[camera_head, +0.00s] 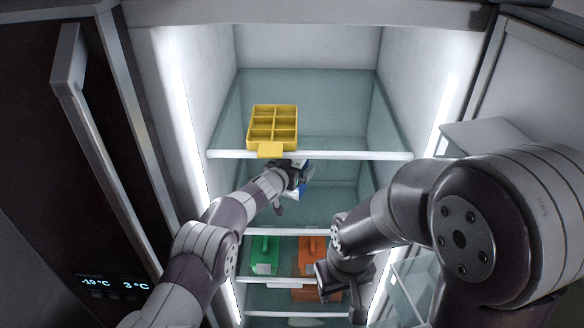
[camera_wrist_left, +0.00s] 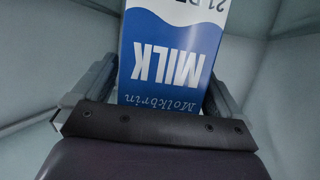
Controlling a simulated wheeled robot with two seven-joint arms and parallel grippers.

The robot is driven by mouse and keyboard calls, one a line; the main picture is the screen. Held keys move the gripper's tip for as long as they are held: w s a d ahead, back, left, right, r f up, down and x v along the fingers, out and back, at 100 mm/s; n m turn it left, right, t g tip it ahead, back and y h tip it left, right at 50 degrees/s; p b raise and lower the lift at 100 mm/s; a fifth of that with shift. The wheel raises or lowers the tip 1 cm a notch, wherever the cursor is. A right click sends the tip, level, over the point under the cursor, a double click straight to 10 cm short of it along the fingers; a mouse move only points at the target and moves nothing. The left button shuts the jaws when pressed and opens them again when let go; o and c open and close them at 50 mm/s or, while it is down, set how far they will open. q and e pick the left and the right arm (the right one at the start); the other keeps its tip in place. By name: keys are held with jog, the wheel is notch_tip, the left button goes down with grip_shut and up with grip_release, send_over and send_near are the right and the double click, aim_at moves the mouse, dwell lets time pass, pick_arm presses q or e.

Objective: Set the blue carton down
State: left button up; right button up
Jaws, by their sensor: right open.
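The blue carton (camera_wrist_left: 172,62) is blue and white with the word MILK on it. In the left wrist view it stands between the two fingers of my left gripper (camera_wrist_left: 160,88), which appear to press on both its sides. In the head view only a small part of the carton (camera_head: 305,173) shows, just below the front edge of the upper shelf. My left gripper (camera_head: 292,180) hides the rest. Whether its base touches a shelf cannot be seen. My right gripper (camera_head: 338,284) is open, lower down in front of the fridge, with no carton in it.
A yellow divided tray (camera_head: 272,127) sits on the upper glass shelf (camera_head: 340,154), above my left gripper. A green container (camera_head: 264,255) and an orange container (camera_head: 308,256) stand on a lower shelf. Bright side walls and the dark left door (camera_head: 70,150) bound the space.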

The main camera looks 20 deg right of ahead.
pick_arm(q)
jog(key=shift+r, duration=0.15)
jog(key=b+v, duration=0.6)
jog(key=v, duration=0.6)
